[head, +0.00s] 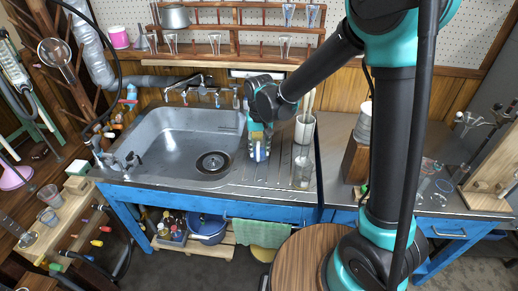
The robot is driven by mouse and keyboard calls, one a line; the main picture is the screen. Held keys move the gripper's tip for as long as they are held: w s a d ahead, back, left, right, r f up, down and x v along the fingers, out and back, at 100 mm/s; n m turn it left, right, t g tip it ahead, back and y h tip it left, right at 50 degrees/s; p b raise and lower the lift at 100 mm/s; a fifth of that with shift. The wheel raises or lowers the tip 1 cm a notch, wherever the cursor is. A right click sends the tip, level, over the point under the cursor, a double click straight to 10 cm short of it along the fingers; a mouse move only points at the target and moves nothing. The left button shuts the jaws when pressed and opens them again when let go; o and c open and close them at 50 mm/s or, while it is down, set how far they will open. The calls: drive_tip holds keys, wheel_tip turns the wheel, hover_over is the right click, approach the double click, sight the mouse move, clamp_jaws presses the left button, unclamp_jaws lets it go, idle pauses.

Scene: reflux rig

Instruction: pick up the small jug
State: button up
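My gripper (258,130) points down at the right edge of the sink basin, over the drainboard side. A small pale item with blue and yellow patches (259,150) shows directly under the fingers. I cannot tell whether the fingers hold it or are only above it, nor whether it is the small jug. A clear glass vessel (302,172) stands upright on the ribbed drainboard to the right, apart from my gripper. It could also be the small jug; no handle or spout can be made out.
The steel sink (178,150) lies left of my gripper, with taps (200,90) behind it. A pale cylindrical holder (305,128) with sticks stands close on the right. A wooden shelf rack (235,45) with glassware and a metal pot (175,17) is behind.

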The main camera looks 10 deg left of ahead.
sight(258, 159)
drive_tip(key=shift+a+f, duration=0.2)
drive_tip(key=shift+f, duration=2.3)
drive_tip(key=shift+s, duration=0.1)
clamp_jaws()
